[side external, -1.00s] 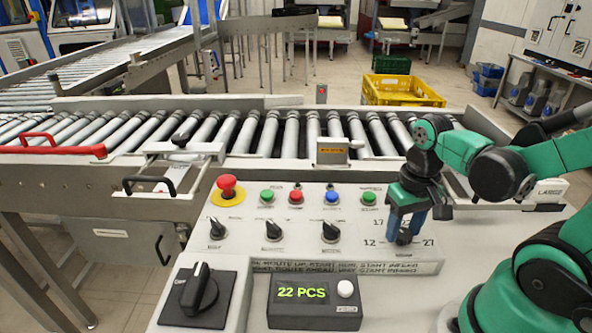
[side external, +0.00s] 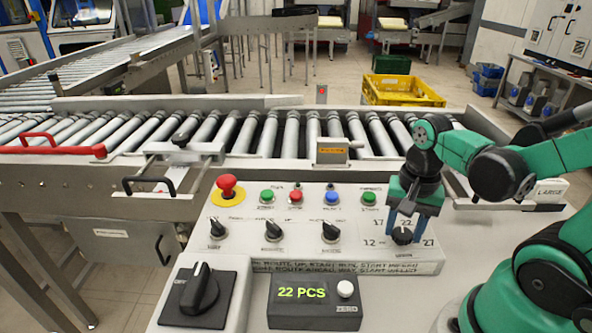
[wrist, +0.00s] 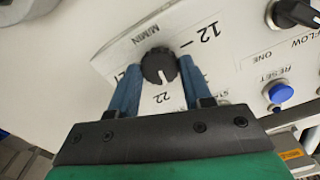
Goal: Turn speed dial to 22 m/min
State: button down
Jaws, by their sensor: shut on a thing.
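The speed dial (side external: 402,236) is a small black round knob on the grey control panel, at the right, with 12, 17, 22 and 27 printed around it. My gripper (side external: 405,228) points down over it, its blue fingers on either side of the knob and shut on it. In the wrist view the dial (wrist: 158,65) sits between the fingertips of my gripper (wrist: 160,70). Its white pointer mark faces the printed 22. The fingers partly cover the scale, including most of the 27 label in the wrist view.
Three black selector knobs (side external: 273,231) stand left of the dial. Several coloured push buttons and a red emergency stop (side external: 227,186) are behind them. A display (side external: 313,302) reading 22 PCS and a large black rotary switch (side external: 198,292) are in front. The roller conveyor (side external: 270,135) runs behind.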

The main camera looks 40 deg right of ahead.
aim_at(403, 233)
jog(key=shift+m, duration=2)
jog(key=shift+c, duration=1.8)
grip_release()
jog(key=shift+r, duration=0.1)
jog(key=shift+r, duration=2.7)
